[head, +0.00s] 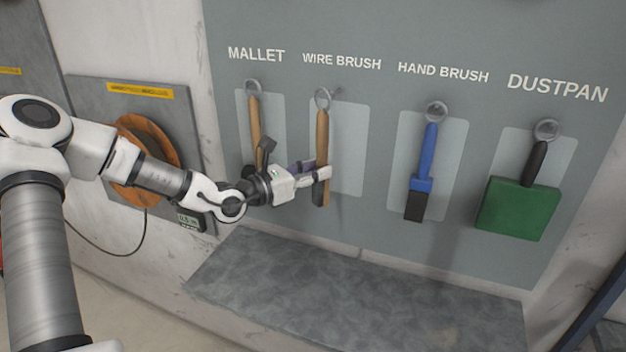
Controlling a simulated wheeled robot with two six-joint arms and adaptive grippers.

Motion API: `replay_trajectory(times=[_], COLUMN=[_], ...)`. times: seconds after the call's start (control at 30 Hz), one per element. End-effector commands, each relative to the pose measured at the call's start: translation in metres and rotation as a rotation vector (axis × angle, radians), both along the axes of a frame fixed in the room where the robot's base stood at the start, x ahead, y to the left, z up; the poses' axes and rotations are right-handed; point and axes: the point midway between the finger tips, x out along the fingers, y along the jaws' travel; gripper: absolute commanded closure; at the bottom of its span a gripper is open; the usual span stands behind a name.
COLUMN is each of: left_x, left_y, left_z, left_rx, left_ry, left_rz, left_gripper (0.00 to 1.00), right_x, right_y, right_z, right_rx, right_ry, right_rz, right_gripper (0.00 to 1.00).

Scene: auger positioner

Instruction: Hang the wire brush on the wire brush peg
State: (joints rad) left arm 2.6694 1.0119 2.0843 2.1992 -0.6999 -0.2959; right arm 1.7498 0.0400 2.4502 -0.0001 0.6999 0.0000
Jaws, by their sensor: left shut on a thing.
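The wire brush (322,136) has a long wooden handle with a metal ring at its top and hangs down nearly upright, ring up. My left gripper (321,178) is shut on its lower part. The wire brush peg (338,92) shows just right of the ring, under the WIRE BRUSH label (342,61). The ring looks close to the peg, but I cannot tell whether it is around it. The brush's lower end is partly hidden by the gripper fingers. My right gripper is not in view.
The mallet (254,118) hangs just left, its head partly behind my gripper. The blue hand brush (422,160) and green dustpan (517,208) hang to the right. A grey stone ledge (350,290) lies below the board. An orange hose reel (150,140) is at left.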

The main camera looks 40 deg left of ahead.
Motion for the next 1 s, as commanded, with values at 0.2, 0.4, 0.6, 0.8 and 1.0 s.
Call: replay_trajectory(times=[0.2, 0.4, 0.6, 0.8, 1.0], left_x=[0.016, 0.030, 0.044, 0.057, 0.068], left_y=[0.004, 0.008, 0.010, 0.014, 0.016], left_z=[-0.005, -0.005, -0.004, -0.006, -0.013], left_rx=[0.004, 0.004, 0.003, 0.003, 0.003], left_ry=[0.000, 0.000, -0.001, 0.001, -0.001], left_rz=[0.000, 0.001, 0.000, 0.000, -0.001], left_gripper=[1.00, 1.00, 1.00, 1.00, 1.00], right_x=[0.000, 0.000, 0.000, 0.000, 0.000], right_y=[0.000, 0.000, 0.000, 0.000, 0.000], right_z=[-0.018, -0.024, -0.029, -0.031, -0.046], right_rx=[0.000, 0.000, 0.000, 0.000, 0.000], right_ry=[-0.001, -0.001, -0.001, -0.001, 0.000], right_rz=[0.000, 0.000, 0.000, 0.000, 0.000], right_gripper=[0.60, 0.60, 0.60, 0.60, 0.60])
